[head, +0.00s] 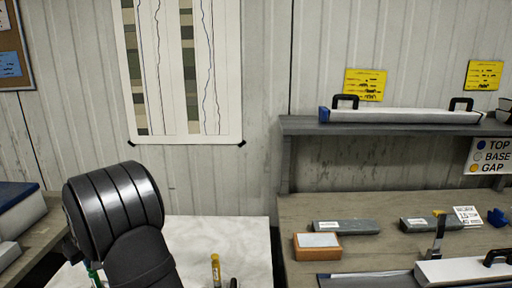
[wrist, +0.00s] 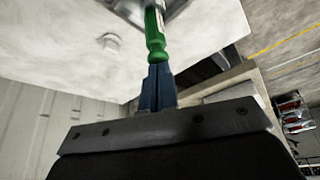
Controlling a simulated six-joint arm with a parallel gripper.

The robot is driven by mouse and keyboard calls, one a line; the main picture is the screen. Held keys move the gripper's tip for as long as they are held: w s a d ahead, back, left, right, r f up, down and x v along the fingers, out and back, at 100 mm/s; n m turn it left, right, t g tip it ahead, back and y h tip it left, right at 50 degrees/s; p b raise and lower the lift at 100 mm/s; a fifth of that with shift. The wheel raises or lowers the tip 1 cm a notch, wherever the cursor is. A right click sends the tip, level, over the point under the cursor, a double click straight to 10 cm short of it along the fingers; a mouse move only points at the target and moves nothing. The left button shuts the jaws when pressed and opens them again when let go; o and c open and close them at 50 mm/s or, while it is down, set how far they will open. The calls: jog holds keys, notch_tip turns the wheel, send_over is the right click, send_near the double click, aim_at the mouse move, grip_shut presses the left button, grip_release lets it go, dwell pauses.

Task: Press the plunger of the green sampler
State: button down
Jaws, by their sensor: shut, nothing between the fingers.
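The green sampler (wrist: 156,42) shows at the top middle of the wrist view, with a pale label band above its rounded green end. In the head view only a sliver of green (head: 92,272) shows at the lower left, mostly hidden by my arm. My gripper (wrist: 157,70) is shut and empty, its blue fingers together. In the wrist view the fingertips meet or overlap the sampler's green end; I cannot tell whether they touch it. The plunger cannot be told apart clearly.
A yellow-topped tool (head: 215,270) stands on the white table (head: 248,240) right of my arm. A small pale round piece (wrist: 110,42) lies on the white surface. The wooden bench (head: 370,210) at right holds grey boxes, an orange-brown block (head: 317,252) and a hammer (head: 436,238).

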jog(key=shift+f, duration=0.6)
dwell(0.3)
jog(key=shift+r, duration=3.65)
jog(key=shift+f, duration=2.65)
